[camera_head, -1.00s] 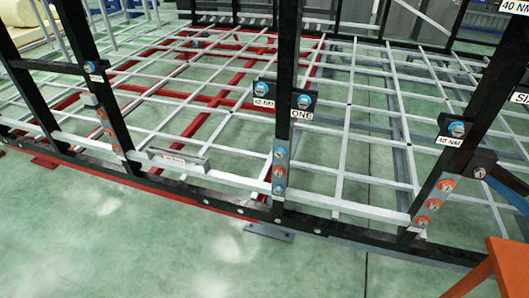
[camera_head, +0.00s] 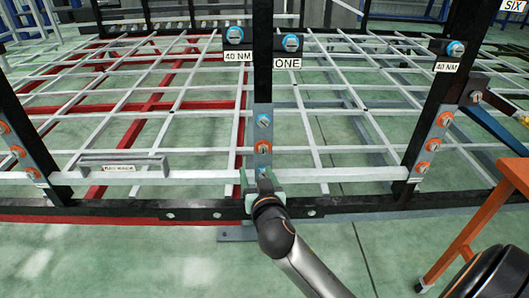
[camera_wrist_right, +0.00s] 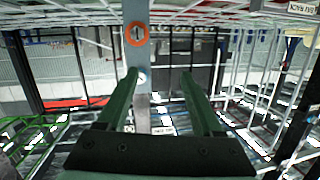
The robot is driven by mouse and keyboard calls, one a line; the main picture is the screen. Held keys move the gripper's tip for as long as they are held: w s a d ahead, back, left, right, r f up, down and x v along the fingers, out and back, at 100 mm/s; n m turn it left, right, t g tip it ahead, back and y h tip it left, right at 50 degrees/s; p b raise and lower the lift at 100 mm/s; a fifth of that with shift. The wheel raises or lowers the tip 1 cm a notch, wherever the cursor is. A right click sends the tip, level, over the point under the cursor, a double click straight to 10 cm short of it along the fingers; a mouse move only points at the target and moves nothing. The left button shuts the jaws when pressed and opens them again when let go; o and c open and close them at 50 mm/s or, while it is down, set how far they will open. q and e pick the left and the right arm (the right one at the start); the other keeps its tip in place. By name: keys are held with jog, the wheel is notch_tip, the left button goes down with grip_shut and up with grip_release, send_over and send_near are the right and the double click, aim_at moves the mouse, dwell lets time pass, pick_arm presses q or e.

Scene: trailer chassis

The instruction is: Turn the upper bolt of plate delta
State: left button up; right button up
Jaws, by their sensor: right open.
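A grey bolt plate (camera_head: 254,133) sits low on the black middle post marked "ONE" in the head view. Its upper bolt (camera_head: 264,120) is blue, the bolt below is orange (camera_head: 263,147), and a lower blue bolt (camera_head: 261,173) is partly hidden by my gripper. I see no "delta" label, so I cannot tell which plate is delta. My right gripper (camera_head: 259,186) is open at the plate's lower end. In the right wrist view, its green fingers (camera_wrist_right: 159,75) are spread, with the plate (camera_wrist_right: 140,58) and an orange bolt (camera_wrist_right: 137,33) beyond them. My left gripper is not in view.
Another plate with orange bolts (camera_head: 434,145) is on the right post, and one more (camera_head: 17,148) on the left. An orange stand (camera_head: 480,215) is at the right. The black lower beam (camera_head: 350,203) crosses in front. Green floor is free at the lower left.

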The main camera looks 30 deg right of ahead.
notch_tip(320, 180, up, 3)
jog(key=w+d+m+h+b, duration=0.1)
jog(key=d+m+h+b, duration=0.2)
jog(key=m, duration=0.1)
jog(key=b, duration=0.1)
send_near(263, 123)
jog(key=shift+t+h, duration=0.3)
jog(key=x, duration=0.6)
jog(key=shift+w+d+f, duration=0.2)
jog(key=shift+f, duration=0.15)
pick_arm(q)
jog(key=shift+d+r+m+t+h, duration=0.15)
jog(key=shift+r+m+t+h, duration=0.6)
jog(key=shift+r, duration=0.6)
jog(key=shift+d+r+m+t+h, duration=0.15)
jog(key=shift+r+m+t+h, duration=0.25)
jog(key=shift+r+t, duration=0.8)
pick_arm(e)
jog(key=shift+x, duration=0.8)
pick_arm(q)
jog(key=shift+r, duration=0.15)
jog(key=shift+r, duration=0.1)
pick_arm(e)
grip_shut()
